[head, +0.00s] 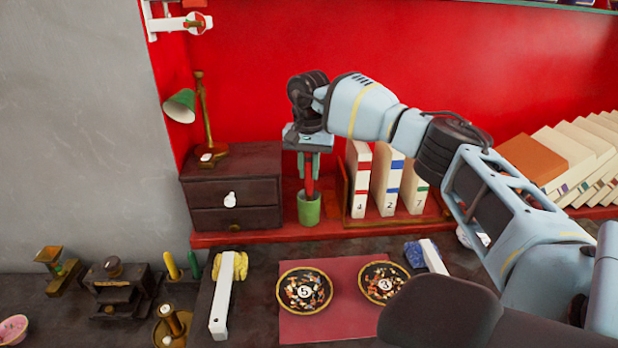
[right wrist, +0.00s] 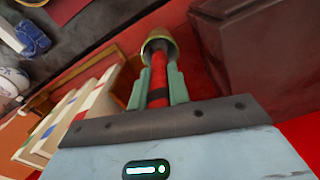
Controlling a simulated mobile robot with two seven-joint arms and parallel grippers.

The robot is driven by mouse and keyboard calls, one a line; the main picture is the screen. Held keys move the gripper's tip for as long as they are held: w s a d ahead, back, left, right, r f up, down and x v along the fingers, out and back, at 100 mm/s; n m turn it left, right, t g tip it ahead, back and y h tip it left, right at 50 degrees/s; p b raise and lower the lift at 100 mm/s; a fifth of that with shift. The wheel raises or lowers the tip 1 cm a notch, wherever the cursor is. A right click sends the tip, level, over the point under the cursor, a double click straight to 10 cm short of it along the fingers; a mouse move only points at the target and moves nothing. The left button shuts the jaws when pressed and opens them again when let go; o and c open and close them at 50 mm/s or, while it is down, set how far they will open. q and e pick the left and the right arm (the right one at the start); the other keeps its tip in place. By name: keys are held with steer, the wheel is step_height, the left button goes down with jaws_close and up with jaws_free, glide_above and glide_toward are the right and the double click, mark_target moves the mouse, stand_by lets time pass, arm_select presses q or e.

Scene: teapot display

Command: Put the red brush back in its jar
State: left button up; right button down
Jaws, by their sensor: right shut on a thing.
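My right gripper (head: 308,176) points down above the ledge, shut on the red brush (head: 309,187). The brush hangs roughly upright between the fingers; it also shows in the right wrist view (right wrist: 158,76), held between the greenish fingers. The green jar (head: 309,209) stands on the red ledge directly below the gripper. The brush's lower end meets the jar's mouth in the head view; its tip is hidden, and I cannot tell how deep it reaches. The jar's rim shows beyond the brush in the right wrist view (right wrist: 157,37). My left gripper is not in view.
A dark drawer box (head: 232,187) stands close left of the jar, with a green lamp (head: 181,106) on it. White binders (head: 385,180) stand close to the right. Bowls (head: 304,291) sit on a red mat (head: 335,325) in front.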

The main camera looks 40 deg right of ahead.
mark_target(309, 198)
steer(key=shift+f, duration=1.55)
steer(key=c, duration=1.3)
jaws_free()
step_height(309, 198, up, 12)
steer(key=shift+r, duration=0.2)
